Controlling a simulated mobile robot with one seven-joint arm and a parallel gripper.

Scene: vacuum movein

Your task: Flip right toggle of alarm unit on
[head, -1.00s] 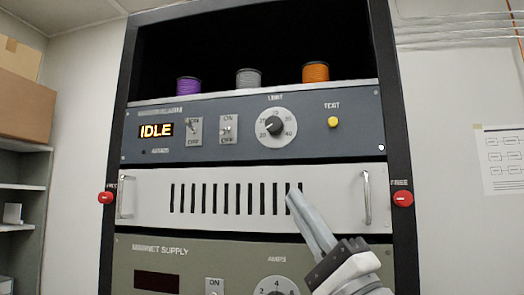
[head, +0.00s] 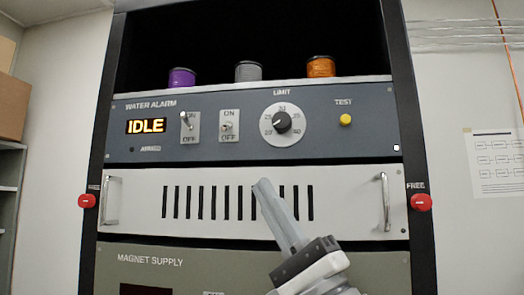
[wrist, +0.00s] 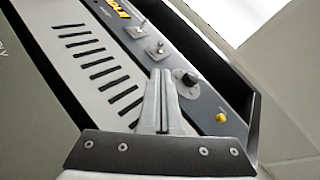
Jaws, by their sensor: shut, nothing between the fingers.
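The alarm unit (head: 360,140), labelled WATER ALARM, is a blue-grey panel whose display reads IDLE. Its right toggle (head: 228,126) sits on a light plate marked ON above and OFF below; its lever is small and I cannot tell its position surely. The left toggle (head: 186,121) has its lever tilted up over the ON mark. My gripper (head: 262,184) is shut and empty, in front of the vented white panel, below and right of the right toggle. In the wrist view the fingertips (wrist: 160,72) point toward the panel, apart from the right toggle (wrist: 158,49).
The limit knob (head: 282,122) and yellow test button (head: 345,119) lie right of the toggles. The vented panel has protruding handles (head: 384,203). Three spools, the grey one (head: 248,71) in the middle, stand above. Red knobs (head: 421,202) flank the rack.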

